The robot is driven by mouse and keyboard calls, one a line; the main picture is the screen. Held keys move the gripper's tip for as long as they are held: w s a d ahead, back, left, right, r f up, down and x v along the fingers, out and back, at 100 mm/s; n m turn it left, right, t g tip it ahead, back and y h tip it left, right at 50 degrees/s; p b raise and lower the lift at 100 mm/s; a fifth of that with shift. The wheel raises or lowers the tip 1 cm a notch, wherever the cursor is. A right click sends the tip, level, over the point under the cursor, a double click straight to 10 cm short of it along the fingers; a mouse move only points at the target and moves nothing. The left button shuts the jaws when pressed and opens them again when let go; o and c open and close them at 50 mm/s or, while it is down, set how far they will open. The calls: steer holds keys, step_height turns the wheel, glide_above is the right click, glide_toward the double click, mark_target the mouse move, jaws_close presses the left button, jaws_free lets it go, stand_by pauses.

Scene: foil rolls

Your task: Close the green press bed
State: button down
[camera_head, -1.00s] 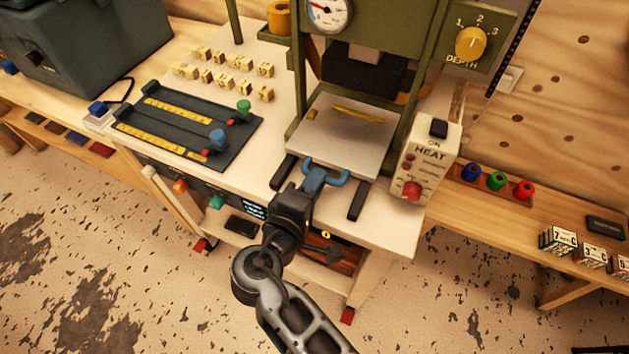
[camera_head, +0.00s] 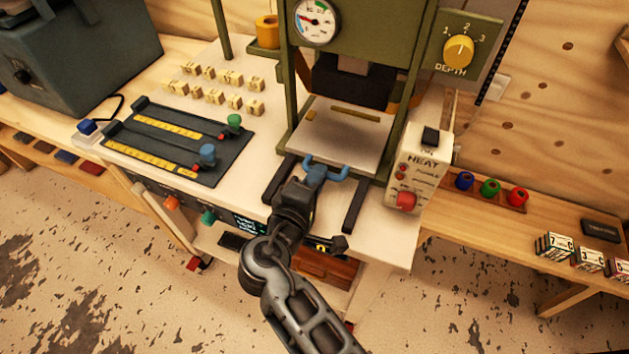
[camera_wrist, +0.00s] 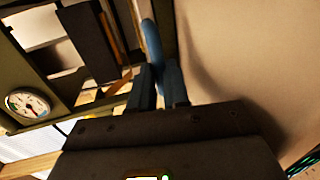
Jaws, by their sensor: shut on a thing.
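The green press (camera_head: 406,42) stands at the back of the white table, with a round gauge and a black block above its bed. The press bed (camera_head: 335,138) is a pale plate that lies between the green posts, with its front part out over two dark rails. A blue handle (camera_head: 340,172) is at the bed's front edge. My gripper (camera_head: 315,178) is shut on the blue handle. In the wrist view the fingers (camera_wrist: 160,88) close around the blue handle bar (camera_wrist: 153,45). The fingers hide part of the handle.
A heat box with a red knob (camera_head: 405,200) stands right of the bed. A dark slider board (camera_head: 175,140) and several yellow letter blocks lie to the left. A yellow depth dial (camera_head: 459,50) is on the press's right side.

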steer(key=c, duration=1.1)
jaws_free()
steer(key=shift+b+v, duration=0.4)
steer(key=shift+v, duration=3.55)
